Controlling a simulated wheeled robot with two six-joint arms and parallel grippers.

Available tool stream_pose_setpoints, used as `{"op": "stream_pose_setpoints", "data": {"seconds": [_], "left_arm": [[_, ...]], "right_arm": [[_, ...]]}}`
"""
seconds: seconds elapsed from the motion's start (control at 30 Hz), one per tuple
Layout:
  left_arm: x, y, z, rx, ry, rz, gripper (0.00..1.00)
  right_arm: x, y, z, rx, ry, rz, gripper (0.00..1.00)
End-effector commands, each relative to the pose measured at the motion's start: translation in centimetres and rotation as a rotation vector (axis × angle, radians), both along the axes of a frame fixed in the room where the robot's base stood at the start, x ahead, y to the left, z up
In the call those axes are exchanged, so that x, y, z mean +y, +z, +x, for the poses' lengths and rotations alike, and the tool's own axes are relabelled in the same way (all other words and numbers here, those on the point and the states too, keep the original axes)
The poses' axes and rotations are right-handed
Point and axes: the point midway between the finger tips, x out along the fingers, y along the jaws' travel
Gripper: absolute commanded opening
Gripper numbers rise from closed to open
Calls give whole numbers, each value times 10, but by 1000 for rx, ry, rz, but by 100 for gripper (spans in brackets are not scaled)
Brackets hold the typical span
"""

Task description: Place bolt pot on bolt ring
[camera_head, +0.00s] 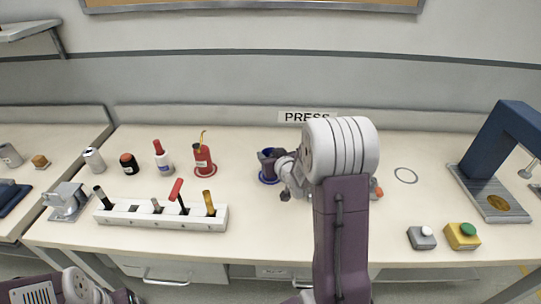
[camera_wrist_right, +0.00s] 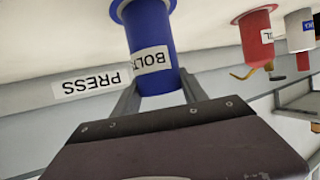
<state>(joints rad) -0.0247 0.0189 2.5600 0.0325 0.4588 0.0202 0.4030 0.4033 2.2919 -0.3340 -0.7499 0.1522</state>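The blue bolt pot (camera_head: 266,160), labelled BOLT, is upright at the middle of the bench. The blue bolt ring (camera_head: 263,179) shows around its foot. In the right wrist view the pot (camera_wrist_right: 150,30) appears upside down, with part of the ring (camera_wrist_right: 115,11) by its base; whether it bears fully on the bench is hard to tell. My right gripper (camera_wrist_right: 158,92) has its fingers against both sides of the pot near its rim. In the head view the right wrist hides the fingertips. My left gripper (camera_head: 125,296) is at the lower left edge, its fingers unclear.
A red pot (camera_head: 203,162), bottles and a white tool rack (camera_head: 160,215) stand to the left. An empty grey ring (camera_head: 405,175) lies to the right, before a blue press (camera_head: 500,150). Grey (camera_head: 421,239) and yellow (camera_head: 461,237) button boxes sit at the front right.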

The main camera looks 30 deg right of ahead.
Motion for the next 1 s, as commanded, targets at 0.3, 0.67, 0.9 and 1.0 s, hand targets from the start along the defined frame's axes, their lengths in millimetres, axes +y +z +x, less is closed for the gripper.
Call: {"op": "stream_pose_setpoints", "data": {"seconds": [0.3,0.67,0.9,1.0], "left_arm": [[0,0,0,0,0,0,75],[0,10,0,0,0,0,75],[0,-26,0,1,0,0,75],[0,-36,0,0,0,0,75]], "right_arm": [[0,0,0,1,0,0,72],[6,24,-41,-1,-2,0,72],[13,31,-78,-8,1,-2,72],[15,38,-90,-9,3,-1,72]]}}
